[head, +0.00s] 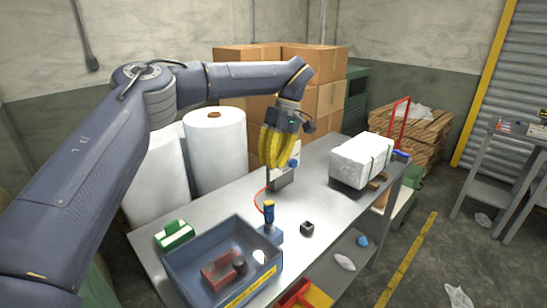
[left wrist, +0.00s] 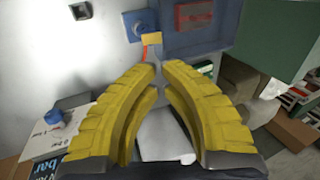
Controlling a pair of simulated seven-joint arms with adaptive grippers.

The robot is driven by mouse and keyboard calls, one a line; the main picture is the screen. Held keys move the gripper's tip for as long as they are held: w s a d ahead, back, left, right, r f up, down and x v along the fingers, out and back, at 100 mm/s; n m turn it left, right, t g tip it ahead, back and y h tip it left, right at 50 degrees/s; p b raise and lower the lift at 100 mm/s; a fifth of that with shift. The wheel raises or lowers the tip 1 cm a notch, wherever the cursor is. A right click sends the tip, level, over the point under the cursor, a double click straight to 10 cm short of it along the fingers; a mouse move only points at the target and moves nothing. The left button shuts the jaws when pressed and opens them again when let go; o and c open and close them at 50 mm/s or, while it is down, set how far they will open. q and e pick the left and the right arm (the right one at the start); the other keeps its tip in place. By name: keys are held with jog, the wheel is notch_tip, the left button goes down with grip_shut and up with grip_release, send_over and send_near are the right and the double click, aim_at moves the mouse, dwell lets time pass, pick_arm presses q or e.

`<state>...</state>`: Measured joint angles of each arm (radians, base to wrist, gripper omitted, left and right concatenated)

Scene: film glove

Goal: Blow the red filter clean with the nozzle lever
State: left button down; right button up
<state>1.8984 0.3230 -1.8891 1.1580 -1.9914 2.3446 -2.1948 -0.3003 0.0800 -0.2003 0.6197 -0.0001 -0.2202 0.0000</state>
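The red filter (head: 219,274) lies in the blue tray (head: 187,281) at the near end of the bench, with a dark round part beside it; it also shows in the left wrist view (left wrist: 194,16). The nozzle stand is a blue block (head: 272,236) at the tray's far right corner, with an upright blue nozzle lever (head: 269,211) with a yellow part and an orange hose. It also shows in the left wrist view (left wrist: 138,24). My left gripper (head: 273,163), with yellow padded fingers, hangs above the bench beyond the nozzle. Its fingertips are apart and hold nothing. My right gripper is not in view.
A panel with a blue knob (left wrist: 54,117) stands near my left gripper. A small black block (head: 307,228) and a green box (head: 174,234) flank the nozzle and tray. A white wrapped block (head: 362,160) is at the far right.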

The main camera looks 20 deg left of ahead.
aim_at(269, 203)
pick_arm(q)
jog(key=x, duration=1)
